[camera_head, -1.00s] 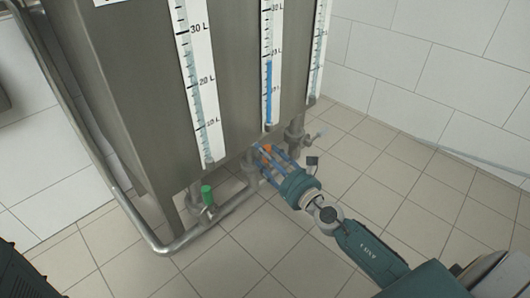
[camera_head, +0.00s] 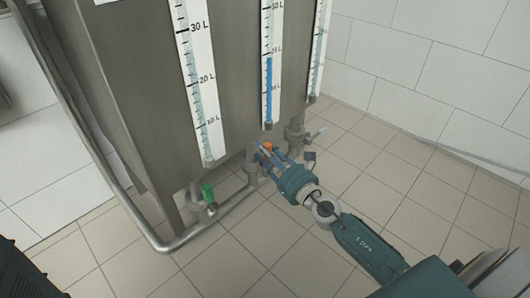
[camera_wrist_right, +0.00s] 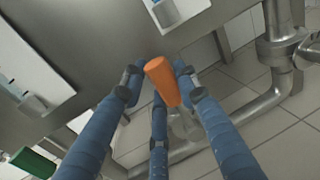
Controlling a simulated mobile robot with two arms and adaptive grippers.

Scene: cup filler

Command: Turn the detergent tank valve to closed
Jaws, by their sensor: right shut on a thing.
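A steel tank (camera_head: 140,95) carries several pipe valves along its bottom edge. One valve has an orange handle (camera_head: 267,147), which shows large in the right wrist view (camera_wrist_right: 162,82), tilted, with its wide end up. My right gripper (camera_head: 262,152) is shut on this orange handle. Its blue fingers stand on either side of the handle in the wrist view, with one finger below. The valve body behind the fingers is partly hidden. No label shows which tank this valve serves. My left gripper is out of view.
A valve with a green handle (camera_head: 207,192) sits left of the orange one, and another valve (camera_head: 296,137) to the right. A steel pipe (camera_head: 180,240) runs low around the tank's front. The tiled floor (camera_head: 400,190) to the right is clear.

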